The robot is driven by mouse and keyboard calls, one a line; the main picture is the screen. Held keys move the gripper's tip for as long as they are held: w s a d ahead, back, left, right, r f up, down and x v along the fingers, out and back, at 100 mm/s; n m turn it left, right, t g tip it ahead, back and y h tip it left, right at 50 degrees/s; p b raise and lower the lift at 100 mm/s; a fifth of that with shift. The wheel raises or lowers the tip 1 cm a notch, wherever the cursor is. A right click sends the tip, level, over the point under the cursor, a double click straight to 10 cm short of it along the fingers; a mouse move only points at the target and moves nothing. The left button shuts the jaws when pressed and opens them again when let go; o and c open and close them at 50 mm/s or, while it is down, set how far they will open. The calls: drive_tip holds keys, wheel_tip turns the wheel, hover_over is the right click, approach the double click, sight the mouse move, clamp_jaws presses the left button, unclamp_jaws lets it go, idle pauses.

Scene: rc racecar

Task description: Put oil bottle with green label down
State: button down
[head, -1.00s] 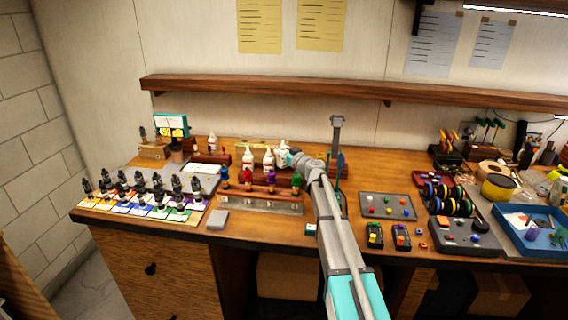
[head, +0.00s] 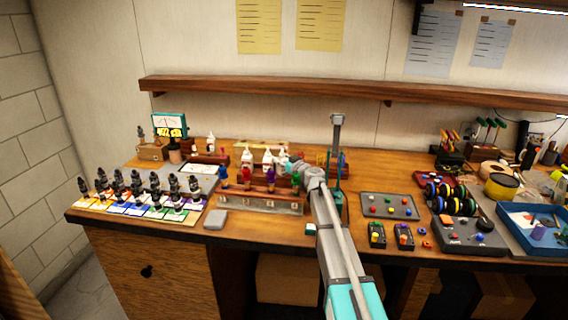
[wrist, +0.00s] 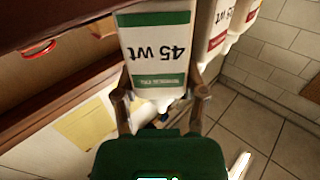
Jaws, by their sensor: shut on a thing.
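The oil bottle with the green label (wrist: 158,50) fills the top middle of the wrist view. It is white, marked "45 wt", and appears upside down in that picture. My gripper (wrist: 160,100) is shut on it, with one finger on each side near its narrow end. The held bottle is mostly hidden there. Two more white bottles with red labels (wrist: 212,32) stand beside it in the wrist view. I cannot tell whether its base touches the wooden stand.
A metal rail with coloured-handled tools (head: 260,202) stands in front of the bottles. A post (head: 337,150) rises right of my gripper. A wooden shelf (head: 330,91) runs along the wall above. A grey panel with coloured knobs (head: 388,206) lies to the right.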

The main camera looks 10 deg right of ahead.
sight(285, 160)
drive_tip(key=shift+f, duration=0.15)
drive_tip(key=shift+c, duration=0.7)
unclamp_jaws()
drive_tip(key=shift+r, duration=0.2)
drive_tip(key=shift+v, duration=3.8)
drive_tip(key=shift+a, duration=0.1)
drive_tip(key=shift+r, duration=0.1)
